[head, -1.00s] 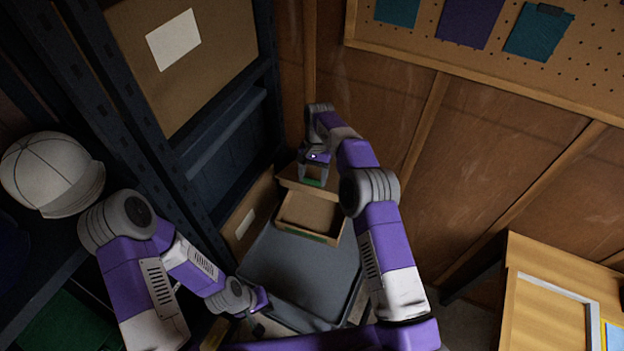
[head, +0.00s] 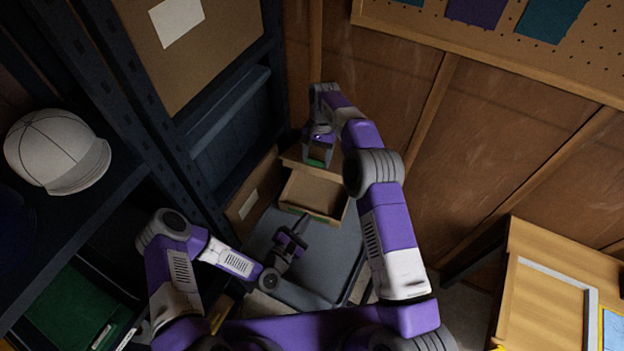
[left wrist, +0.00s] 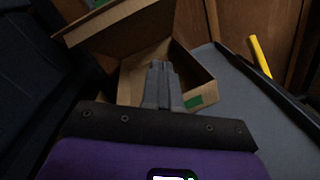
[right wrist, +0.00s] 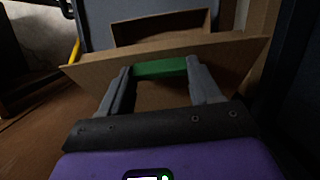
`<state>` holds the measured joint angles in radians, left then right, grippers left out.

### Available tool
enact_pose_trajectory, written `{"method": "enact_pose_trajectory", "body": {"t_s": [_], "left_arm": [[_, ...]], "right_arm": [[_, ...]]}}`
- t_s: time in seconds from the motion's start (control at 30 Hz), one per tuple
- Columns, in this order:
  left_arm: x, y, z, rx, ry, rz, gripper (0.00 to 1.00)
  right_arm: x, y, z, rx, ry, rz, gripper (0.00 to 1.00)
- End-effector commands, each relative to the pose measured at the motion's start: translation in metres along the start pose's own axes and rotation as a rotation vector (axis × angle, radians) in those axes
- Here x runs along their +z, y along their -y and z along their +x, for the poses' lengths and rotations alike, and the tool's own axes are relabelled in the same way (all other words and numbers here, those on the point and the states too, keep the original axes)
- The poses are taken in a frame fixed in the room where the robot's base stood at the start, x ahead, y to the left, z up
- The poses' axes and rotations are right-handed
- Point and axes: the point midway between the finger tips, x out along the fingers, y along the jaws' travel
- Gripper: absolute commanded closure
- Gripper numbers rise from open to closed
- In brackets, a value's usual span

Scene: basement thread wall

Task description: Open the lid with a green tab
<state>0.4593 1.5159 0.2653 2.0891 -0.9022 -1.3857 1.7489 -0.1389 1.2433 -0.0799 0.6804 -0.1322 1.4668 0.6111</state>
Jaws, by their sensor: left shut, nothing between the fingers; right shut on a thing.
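The cardboard box (head: 313,193) stands on the grey cart top (head: 342,240), with its lid (head: 292,157) raised at the far side. The lid's green tab (right wrist: 160,69) lies between my right gripper's fingers in the right wrist view. My right gripper (head: 318,160) is shut on this tab above the box's far edge. The lid also shows upper left in the left wrist view (left wrist: 125,25), above the open box (left wrist: 185,70). My left gripper (head: 302,220) is shut and empty, just in front of the box. A green patch (left wrist: 194,102) marks the box's near side.
A dark shelf rack stands on the left with a white cap (head: 58,150), a green bin (head: 65,310) and cardboard boxes. The wooden wall closes the back. A yellow bar (left wrist: 260,57) shows beyond the cart's edge. The cart top is bare right of the box.

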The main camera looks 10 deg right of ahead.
Motion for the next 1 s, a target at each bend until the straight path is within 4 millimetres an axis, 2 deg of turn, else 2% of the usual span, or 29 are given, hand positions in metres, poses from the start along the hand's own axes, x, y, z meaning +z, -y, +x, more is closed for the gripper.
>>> {"method": "enact_pose_trajectory", "body": {"t_s": [0.1, 0.2, 0.3, 0.47, 0.67, 1.0], "left_arm": [[0.000, -0.005, -0.003, 0.117, 0.058, -0.237, 1.00], [0.001, -0.010, -0.007, 0.186, 0.107, -0.386, 1.00], [0.001, -0.013, -0.009, 0.231, 0.145, -0.485, 1.00], [0.002, -0.017, -0.008, 0.259, 0.173, -0.549, 1.00], [0.006, -0.025, 0.019, 0.258, 0.177, -0.549, 1.00], [0.013, -0.045, 0.088, 0.257, 0.175, -0.547, 1.00]], "right_arm": [[-0.001, -0.001, 0.001, 0.001, -0.001, 0.000, 0.92], [-0.001, -0.001, 0.001, 0.001, 0.000, 0.000, 0.92], [-0.001, -0.001, 0.001, 0.001, 0.000, 0.000, 0.92], [-0.001, -0.001, 0.001, 0.001, 0.000, 0.000, 0.92], [0.000, -0.001, 0.001, 0.001, 0.001, 0.000, 0.92], [0.000, -0.001, 0.001, 0.001, 0.001, 0.000, 0.92]]}}
